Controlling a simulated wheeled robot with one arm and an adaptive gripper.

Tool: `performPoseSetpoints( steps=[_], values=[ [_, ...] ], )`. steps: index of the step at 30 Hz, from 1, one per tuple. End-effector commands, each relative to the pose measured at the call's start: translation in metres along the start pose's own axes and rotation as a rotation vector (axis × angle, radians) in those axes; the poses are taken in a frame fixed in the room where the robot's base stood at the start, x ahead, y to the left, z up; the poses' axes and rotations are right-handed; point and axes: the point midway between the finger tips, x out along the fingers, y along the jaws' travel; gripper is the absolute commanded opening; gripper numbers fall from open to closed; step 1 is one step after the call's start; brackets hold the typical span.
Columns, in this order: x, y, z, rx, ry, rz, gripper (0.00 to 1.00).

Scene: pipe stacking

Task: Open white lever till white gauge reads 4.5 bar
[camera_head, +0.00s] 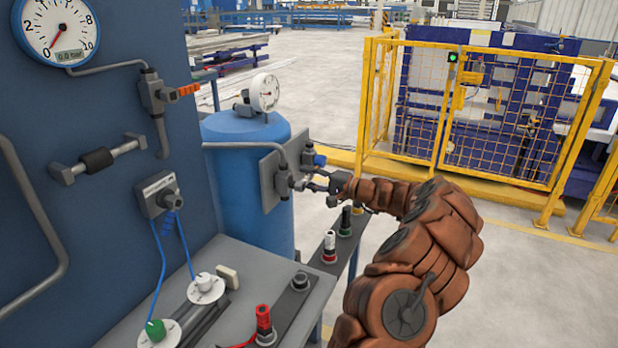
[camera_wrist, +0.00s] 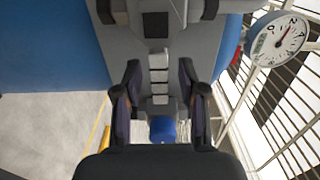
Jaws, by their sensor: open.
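A white gauge (camera_head: 265,92) stands on top of the blue tank; its reading is too small to tell. A round white-faced gauge (camera_wrist: 278,40) also shows at the upper right of the wrist view, its needle unreadable. My gripper (camera_head: 322,186) is at the grey valve plate (camera_head: 271,180) on the tank's side. In the wrist view my gripper (camera_wrist: 159,85) is open, its fingers on either side of a pale grey stepped piece (camera_wrist: 159,76). This may be the white lever, but I cannot be sure.
A large gauge (camera_head: 56,28) on the blue panel reads 0.0 bar. An orange lever (camera_head: 188,90) and a blue lever (camera_head: 172,201) are on that panel. A blue knob (camera_head: 319,160) is close to my gripper. A yellow fence (camera_head: 485,120) stands behind; the floor between is clear.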

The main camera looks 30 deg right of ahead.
Motion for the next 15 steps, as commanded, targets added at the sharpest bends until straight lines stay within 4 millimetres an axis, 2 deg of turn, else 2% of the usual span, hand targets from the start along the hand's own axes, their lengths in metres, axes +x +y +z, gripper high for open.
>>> performPoseSetpoints(
  steps=[6, 15],
  values=[
    [0.0003, 0.0004, 0.0001, 0.0, 0.0, 0.0, 0.39],
    [0.0002, 0.0005, 0.0, 0.0, 0.0, 0.001, 0.07]
  ],
)
